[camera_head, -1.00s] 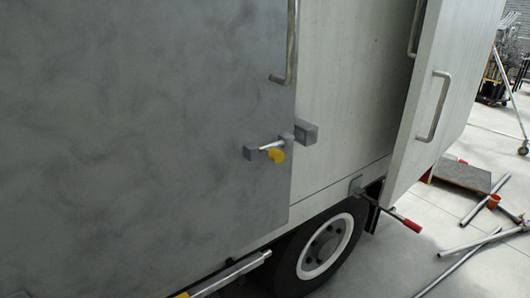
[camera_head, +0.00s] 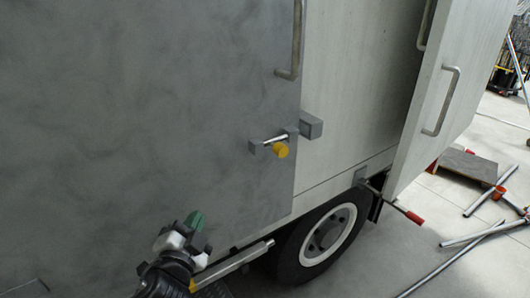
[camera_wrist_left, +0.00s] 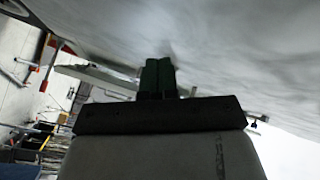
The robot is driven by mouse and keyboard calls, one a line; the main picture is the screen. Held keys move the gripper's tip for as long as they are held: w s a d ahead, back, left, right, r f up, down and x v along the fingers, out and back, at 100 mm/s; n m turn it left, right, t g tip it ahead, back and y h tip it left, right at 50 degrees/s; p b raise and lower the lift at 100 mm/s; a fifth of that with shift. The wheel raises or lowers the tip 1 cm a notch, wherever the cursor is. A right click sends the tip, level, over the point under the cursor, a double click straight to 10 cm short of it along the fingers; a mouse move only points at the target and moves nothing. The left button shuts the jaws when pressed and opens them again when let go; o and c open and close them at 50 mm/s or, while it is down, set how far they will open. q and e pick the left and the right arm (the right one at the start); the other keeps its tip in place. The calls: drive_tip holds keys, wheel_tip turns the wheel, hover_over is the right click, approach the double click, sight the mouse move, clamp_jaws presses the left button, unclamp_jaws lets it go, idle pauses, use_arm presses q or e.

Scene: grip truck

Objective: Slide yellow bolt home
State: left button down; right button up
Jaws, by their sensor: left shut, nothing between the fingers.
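The yellow bolt knob (camera_head: 280,151) sits on a metal rod (camera_head: 273,140) on the grey sliding door, near the door's right edge. The rod runs between a grey block (camera_head: 258,147) on the left and a bracket at the door edge. A larger grey keeper block (camera_head: 311,128) is on the pale panel just right of the edge. My left gripper (camera_head: 196,219), with green fingertips, is below and left of the bolt, apart from it. In the left wrist view its green fingers (camera_wrist_left: 157,77) are together and empty. My right gripper is not in view.
A metal handle (camera_head: 297,45) stands above the bolt. A metal bar (camera_head: 238,259) runs low along the truck beside my left gripper. A hinged door (camera_head: 437,95) stands open at right. A red-tipped lever (camera_head: 404,211) sticks out near the wheel (camera_head: 328,240). Pipes (camera_head: 455,259) lie on the floor.

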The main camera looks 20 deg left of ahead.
use_arm(q)
drive_tip(key=d+r+m+g+h, duration=0.1)
drive_tip(key=d+r+m+h, duration=0.2)
drive_tip(key=r+m+h, duration=0.5)
drive_tip(key=w+d+r+m+g+h, duration=0.1)
drive_tip(key=d+r+m+g+h, duration=0.3)
drive_tip(key=m, duration=0.8)
drive_tip(key=d+r+m+t+h, duration=0.1)
drive_tip(key=d+r+m+h, duration=0.15)
drive_tip(key=m+h, duration=0.65)
drive_tip(key=w+a+m+g+y, duration=0.1)
drive_tip(key=a+m+y, duration=0.1)
drive_tip(key=y, duration=0.1)
drive_tip(key=w+a+f+m+g+y, duration=0.1)
drive_tip(key=a+m+y, duration=0.1)
drive_tip(key=y, duration=0.1)
drive_tip(key=w+a+f+m+g+y, duration=0.1)
drive_tip(key=a+m+y, duration=0.1)
drive_tip(key=a+y, duration=0.1)
drive_tip(key=shift+w, duration=0.2)
drive_tip(key=shift+d, duration=0.1)
